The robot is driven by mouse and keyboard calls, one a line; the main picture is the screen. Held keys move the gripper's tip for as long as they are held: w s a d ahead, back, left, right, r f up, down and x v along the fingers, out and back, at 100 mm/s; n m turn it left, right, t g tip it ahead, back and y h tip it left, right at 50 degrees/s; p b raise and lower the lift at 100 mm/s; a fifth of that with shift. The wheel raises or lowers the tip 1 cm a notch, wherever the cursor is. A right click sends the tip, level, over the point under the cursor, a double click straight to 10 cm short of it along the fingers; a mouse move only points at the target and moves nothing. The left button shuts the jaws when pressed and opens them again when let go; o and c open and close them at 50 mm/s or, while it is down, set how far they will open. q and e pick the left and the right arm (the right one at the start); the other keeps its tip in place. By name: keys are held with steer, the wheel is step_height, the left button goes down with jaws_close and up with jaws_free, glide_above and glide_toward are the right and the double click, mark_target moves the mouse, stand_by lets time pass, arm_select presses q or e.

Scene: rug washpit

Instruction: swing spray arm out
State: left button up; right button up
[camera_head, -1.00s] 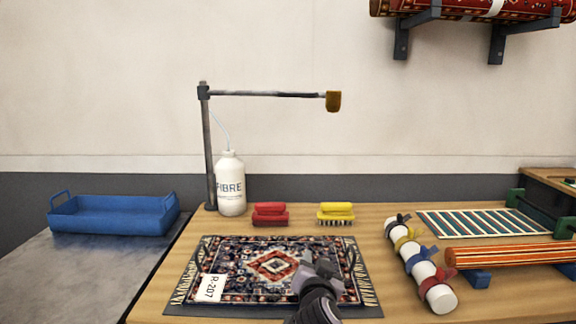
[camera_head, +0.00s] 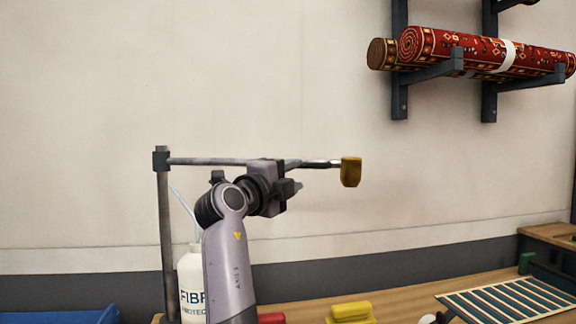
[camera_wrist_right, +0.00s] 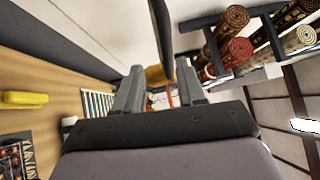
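The spray arm (camera_head: 210,161) is a thin grey bar that reaches right from the top of an upright post (camera_head: 166,230). A mustard-yellow spray head (camera_head: 350,171) is at its far end. My right gripper (camera_head: 292,188) is at the bar, left of the spray head, and covers part of it. In the right wrist view my two fingers (camera_wrist_right: 160,82) stand apart, with the dark bar (camera_wrist_right: 161,25) and the yellow head (camera_wrist_right: 157,76) showing in the gap. I cannot tell whether a finger touches the bar. My left gripper is out of view.
A white bottle (camera_head: 190,284) stands by the post, partly behind my right arm. A yellow brush (camera_head: 351,312) and a striped rug (camera_head: 505,300) lie on the bench. Rolled rugs (camera_head: 485,50) rest on wall brackets at upper right. The wall behind the bar is clear.

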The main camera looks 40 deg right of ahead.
mark_target(303, 166)
steer(key=shift+w+r+m, duration=0.1)
steer(key=shift+r+m, duration=0.2)
steer(key=shift+r, duration=0.1)
steer(key=p+x, duration=0.2)
steer(key=x, duration=0.5)
steer(key=shift+d+r, duration=0.1)
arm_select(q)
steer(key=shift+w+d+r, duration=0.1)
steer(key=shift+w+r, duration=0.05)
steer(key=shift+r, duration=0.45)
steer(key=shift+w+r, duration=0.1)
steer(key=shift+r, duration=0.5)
arm_select(e)
steer(key=shift+r, duration=0.1)
jaws_close()
